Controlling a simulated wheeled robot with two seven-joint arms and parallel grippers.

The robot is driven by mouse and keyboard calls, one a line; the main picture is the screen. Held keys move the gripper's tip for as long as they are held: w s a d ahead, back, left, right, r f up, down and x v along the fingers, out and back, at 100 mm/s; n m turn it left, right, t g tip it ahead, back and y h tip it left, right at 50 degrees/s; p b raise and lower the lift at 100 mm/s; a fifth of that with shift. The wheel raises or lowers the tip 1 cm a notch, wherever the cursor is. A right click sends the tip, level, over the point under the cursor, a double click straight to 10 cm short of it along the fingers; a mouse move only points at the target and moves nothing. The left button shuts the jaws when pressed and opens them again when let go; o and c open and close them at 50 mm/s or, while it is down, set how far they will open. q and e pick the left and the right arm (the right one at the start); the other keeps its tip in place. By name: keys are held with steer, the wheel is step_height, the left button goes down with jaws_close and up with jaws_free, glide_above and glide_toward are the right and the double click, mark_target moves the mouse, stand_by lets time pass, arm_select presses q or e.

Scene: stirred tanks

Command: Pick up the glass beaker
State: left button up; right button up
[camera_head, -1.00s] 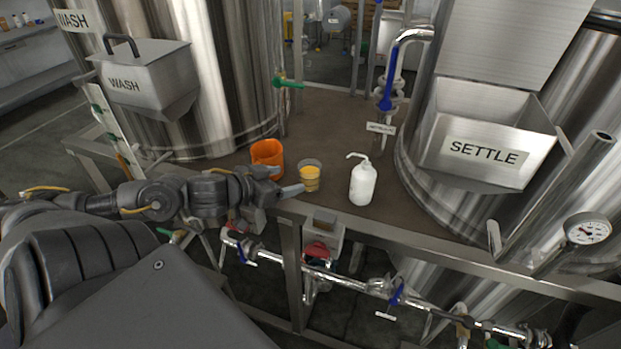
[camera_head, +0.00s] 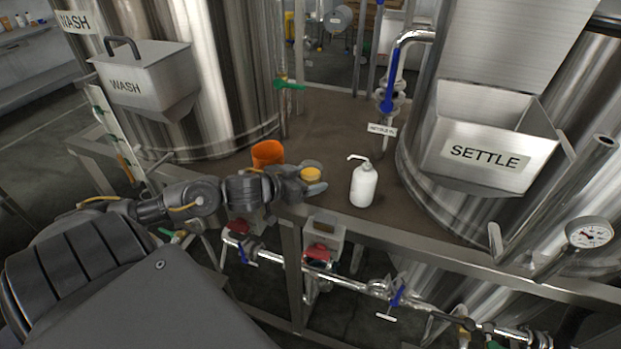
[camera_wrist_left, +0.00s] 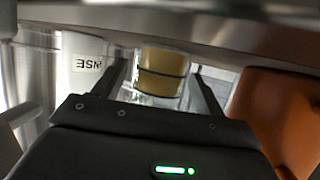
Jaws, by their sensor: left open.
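The glass beaker (camera_head: 311,174), with yellow-orange contents, stands on the brown platform, partly covered by my left gripper (camera_head: 306,182) in the head view. The gripper is open, with its fingers around the beaker's sides. In the left wrist view the beaker (camera_wrist_left: 162,76) shows between the two spread fingers, with space visible beside it. Whether either finger touches the glass cannot be told. My right gripper is not in view.
An orange container (camera_head: 267,153) stands close on the left, beside my left gripper. A white wash bottle (camera_head: 363,184) stands to the right. Large steel tanks flank the platform (camera_head: 335,128), which is clear behind the beaker. A metal rail (camera_head: 420,240) runs along its front edge.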

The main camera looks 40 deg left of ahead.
arm_select(q)
steer(key=shift+x, duration=0.8)
steer(key=c, duration=1.1)
steer(key=shift+c, duration=0.2)
steer(key=shift+r, duration=0.15)
